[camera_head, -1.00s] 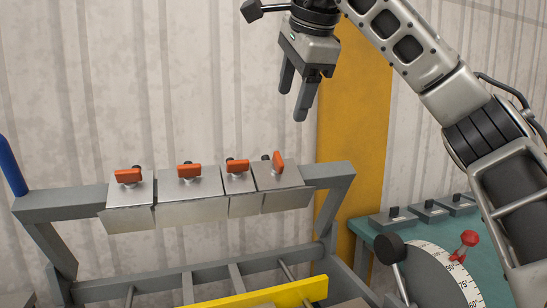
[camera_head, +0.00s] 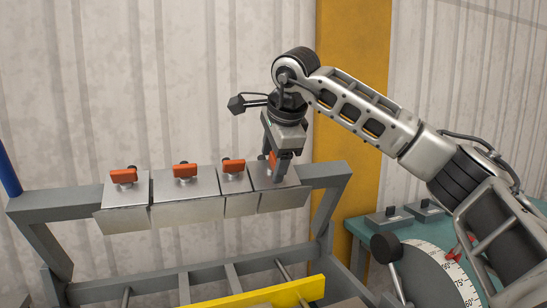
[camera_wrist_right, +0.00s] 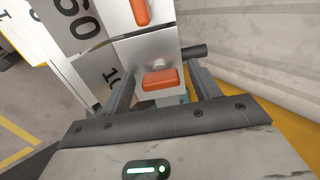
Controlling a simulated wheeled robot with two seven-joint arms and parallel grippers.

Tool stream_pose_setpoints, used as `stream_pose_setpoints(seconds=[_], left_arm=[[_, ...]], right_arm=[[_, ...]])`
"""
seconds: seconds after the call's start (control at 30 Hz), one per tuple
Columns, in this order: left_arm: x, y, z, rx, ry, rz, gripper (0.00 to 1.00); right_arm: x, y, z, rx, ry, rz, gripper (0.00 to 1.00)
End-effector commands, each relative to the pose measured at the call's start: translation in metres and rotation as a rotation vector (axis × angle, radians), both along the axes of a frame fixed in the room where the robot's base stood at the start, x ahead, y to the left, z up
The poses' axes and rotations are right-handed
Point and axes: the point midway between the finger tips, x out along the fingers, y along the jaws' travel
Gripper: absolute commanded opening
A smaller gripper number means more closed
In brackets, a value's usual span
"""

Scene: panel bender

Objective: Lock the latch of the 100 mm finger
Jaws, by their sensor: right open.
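The 100 mm finger (camera_head: 274,177) is the rightmost steel finger on the grey clamping beam; its label, partly hidden, shows "10" in the right wrist view (camera_wrist_right: 114,78). Its orange latch (camera_wrist_right: 158,79) lies crosswise to the neighbouring finger's latch. In the head view this latch is mostly hidden by my right gripper (camera_head: 275,170), which points down over it. In the right wrist view the jaws (camera_wrist_right: 160,85) are open, one on each side of the latch, with gaps visible. My left gripper is not in view.
The other fingers' orange latches (camera_head: 124,175) (camera_head: 185,170) (camera_head: 232,165) stand in a row to the left, the nearest close beside. A black-knobbed lever and angle dial (camera_head: 440,275) stand at lower right by a teal table (camera_head: 358,229). A corrugated wall is behind.

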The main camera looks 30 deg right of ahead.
Motion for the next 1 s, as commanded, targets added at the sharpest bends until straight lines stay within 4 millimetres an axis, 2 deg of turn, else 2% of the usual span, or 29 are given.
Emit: stream_pose_setpoints(seconds=[0.27, 0.43, 0.77, 1.0], left_arm=[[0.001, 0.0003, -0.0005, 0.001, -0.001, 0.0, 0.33], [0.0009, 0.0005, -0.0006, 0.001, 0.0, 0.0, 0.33], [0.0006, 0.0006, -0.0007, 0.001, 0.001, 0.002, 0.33], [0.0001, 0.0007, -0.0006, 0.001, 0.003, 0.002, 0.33]], right_arm=[[0.0009, -0.0006, -0.002, 0.0, 0.001, -0.001, 0.62], [0.0008, -0.0005, -0.0018, 0.0, 0.001, -0.001, 0.17], [0.0009, -0.0002, -0.0018, 0.014, -0.002, -0.023, 0.17], [0.0016, -0.0003, -0.0017, 0.075, -0.016, -0.124, 0.17]])
